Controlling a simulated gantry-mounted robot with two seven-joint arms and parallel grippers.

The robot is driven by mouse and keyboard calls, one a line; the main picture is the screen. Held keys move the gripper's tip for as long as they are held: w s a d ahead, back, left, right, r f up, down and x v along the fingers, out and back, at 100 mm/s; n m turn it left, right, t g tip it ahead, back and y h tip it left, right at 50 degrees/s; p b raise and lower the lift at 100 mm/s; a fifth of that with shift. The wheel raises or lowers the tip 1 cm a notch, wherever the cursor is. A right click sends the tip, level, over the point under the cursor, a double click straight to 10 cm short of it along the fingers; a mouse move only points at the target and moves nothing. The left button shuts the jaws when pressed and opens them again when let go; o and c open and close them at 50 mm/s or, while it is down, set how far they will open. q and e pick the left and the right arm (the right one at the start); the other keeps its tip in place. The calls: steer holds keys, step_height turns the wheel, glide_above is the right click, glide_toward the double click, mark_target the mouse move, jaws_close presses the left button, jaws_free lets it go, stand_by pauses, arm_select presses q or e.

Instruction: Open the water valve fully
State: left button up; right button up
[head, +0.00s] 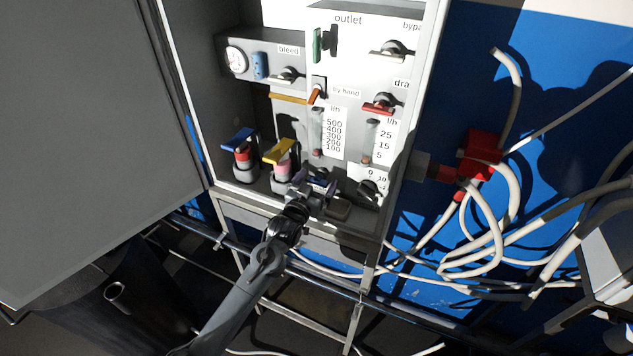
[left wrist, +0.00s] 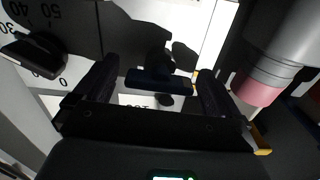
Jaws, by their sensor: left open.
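My left gripper (head: 314,188) is at the low front of the white panel cabinet, in front of a small dark blue handle. In the left wrist view the gripper (left wrist: 152,90) is open, and the dark blue bar handle (left wrist: 158,80) shows between its two dark fingers. I cannot tell whether the fingers touch it. A label behind the handle is mostly hidden, so no word naming the water valve can be read. A black knob with a numbered dial (head: 369,190) is just right of the gripper; it also shows in the left wrist view (left wrist: 38,52).
Left of the gripper stand a yellow-handled valve (head: 280,151) and a blue-handled valve (head: 238,140). Flow tubes (head: 317,138), a red drain handle (head: 382,103) and a green outlet handle (head: 318,45) are above. A red fitting (head: 480,153) and loose hoses are at the right.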

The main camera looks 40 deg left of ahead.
arm_select(q)
steer(key=shift+c, duration=0.2)
steer(key=c, duration=0.9)
steer(key=shift+n+p, duration=0.3)
steer(key=shift+n, duration=0.1)
steer(key=shift+c, duration=0.6)
steer(key=o, duration=1.1)
steer(key=shift+c, duration=0.2)
steer(key=shift+s, duration=0.1)
steer(key=shift+s+d+f, duration=0.1)
steer(key=shift+s+d, duration=0.05)
steer(key=shift+s, duration=0.2)
steer(key=b+v, duration=0.2)
steer(key=v, duration=0.8)
